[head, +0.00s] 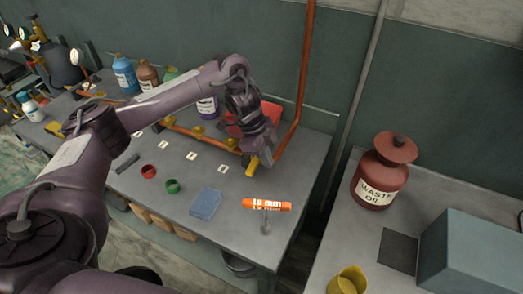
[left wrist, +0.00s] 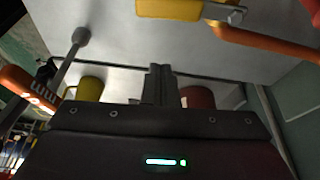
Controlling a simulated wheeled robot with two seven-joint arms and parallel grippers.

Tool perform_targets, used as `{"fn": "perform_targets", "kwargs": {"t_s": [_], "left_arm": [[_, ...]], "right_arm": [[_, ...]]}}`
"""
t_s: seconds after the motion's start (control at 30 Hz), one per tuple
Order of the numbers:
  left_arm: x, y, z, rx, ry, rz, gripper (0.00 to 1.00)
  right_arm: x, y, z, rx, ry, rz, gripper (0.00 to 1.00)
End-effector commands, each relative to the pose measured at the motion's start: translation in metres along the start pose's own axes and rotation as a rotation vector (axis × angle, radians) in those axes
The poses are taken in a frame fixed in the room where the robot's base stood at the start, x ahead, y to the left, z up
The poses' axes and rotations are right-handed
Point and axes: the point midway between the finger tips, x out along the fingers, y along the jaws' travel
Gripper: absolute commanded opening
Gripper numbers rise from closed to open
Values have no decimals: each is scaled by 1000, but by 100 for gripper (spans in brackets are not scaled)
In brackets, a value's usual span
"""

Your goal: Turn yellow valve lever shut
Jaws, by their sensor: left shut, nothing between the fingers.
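The yellow valve lever (head: 252,166) sticks out toward the front from the right end of a copper pipe (head: 186,132) on the workbench. In the left wrist view the yellow lever (left wrist: 170,9) shows at the top edge, cut off, with a metal bolt and the copper pipe (left wrist: 265,42) to its right. My left gripper (head: 265,160) reaches down right beside the lever in the head view. In the left wrist view its fingers (left wrist: 163,82) are together and empty, with the lever apart from them. The gripper partly hides the valve in the head view.
An orange 19 mm tool (head: 266,205) lies near the bench's front right. A blue pad (head: 205,202), a green ring (head: 173,186) and a red ring (head: 149,171) lie left of it. A red waste oil can (head: 381,175) and a yellow jug (head: 346,281) stand on the right table.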

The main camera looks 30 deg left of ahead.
Motion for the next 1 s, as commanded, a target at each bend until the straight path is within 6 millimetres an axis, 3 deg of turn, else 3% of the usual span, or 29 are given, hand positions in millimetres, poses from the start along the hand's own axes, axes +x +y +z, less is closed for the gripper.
{"fn": "perform_targets", "kwargs": {"t_s": [0.03,0.17,0.43,0.9,1.0], "left_arm": [[16,2,0,-2,4,6,0],[40,2,0,-2,1,6,0],[27,0,32,-3,-2,0,0],[26,1,39,-1,-1,-1,0],[23,6,50,-21,-1,-3,0]], "right_arm": [[4,0,0,0,0,0,0],[3,0,0,0,0,0,0],[-16,0,-2,1,0,-1,0],[-17,0,-2,1,1,-1,0],[-20,0,-4,1,2,0,0]]}}
